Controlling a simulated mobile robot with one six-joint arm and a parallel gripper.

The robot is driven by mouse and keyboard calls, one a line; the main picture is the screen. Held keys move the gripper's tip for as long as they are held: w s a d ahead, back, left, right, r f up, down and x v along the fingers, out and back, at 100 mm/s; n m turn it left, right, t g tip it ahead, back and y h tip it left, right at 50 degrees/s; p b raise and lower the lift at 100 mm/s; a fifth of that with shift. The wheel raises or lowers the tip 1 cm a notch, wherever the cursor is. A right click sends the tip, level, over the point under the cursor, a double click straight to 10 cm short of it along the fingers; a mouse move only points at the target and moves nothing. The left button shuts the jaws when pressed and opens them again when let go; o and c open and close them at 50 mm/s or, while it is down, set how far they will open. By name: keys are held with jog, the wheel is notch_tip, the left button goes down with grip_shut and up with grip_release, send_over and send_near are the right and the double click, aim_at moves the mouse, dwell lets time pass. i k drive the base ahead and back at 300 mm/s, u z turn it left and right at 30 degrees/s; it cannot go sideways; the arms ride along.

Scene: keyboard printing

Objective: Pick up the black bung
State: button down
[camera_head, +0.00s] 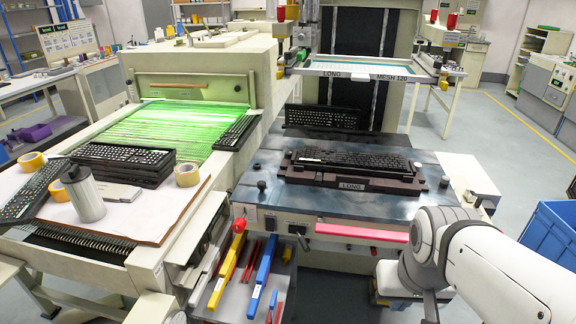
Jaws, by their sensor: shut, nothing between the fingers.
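A small black knob-like piece, which may be the black bung (261,185), stands upright at the left edge of the blue-grey machine top (330,203). A similar small dark piece (445,182) stands at the right side of that top, beside the keyboard fixture. I cannot tell for sure which one is the bung. My white arm (500,265) reaches in from the lower right, in front of the machine's right corner and apart from both pieces. My gripper cannot be made out; the arm's end is hidden or cut off at the bottom edge.
A printing screen (370,70) is raised behind. A blue bin (555,238) is at right. The machine top's front left is clear.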

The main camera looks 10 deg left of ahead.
aim_at(261, 185)
jog(key=u, duration=0.3)
jog(key=k, duration=0.75)
jog(key=z, duration=0.95)
jog(key=k, duration=0.25)
jog(key=u, duration=1.95)
jog(key=i, duration=1.1)
jog(key=z, duration=0.6)
jog(key=i, duration=0.75)
jog(key=z, duration=0.5)
